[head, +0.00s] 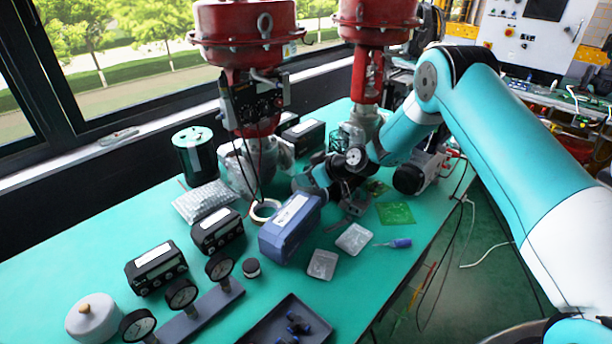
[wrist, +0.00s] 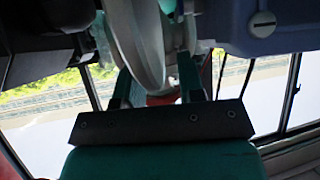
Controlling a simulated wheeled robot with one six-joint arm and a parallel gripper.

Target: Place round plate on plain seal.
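My gripper (head: 308,182) is low over the bench, behind the blue box; its fingertips are mostly hidden in the head view. In the wrist view its two teal fingers (wrist: 157,82) stand apart. A pale, rounded, disc-like thing (wrist: 138,40) shows between and beyond them. I cannot tell whether it is gripped or is the round plate. A white ring (head: 265,210) lies flat left of the blue box. Two small pale square pieces (head: 353,239) (head: 322,264) lie flat to the right of the box. I cannot tell which thing is the plain seal.
The blue box (head: 290,229) stands close in front of my gripper. Red valve actuators (head: 245,35) (head: 375,20) rise behind. Black boxes (head: 217,232), gauges (head: 183,295) and a dark tray (head: 290,322) occupy the front left. A green board (head: 395,212) and screwdriver (head: 398,243) lie right.

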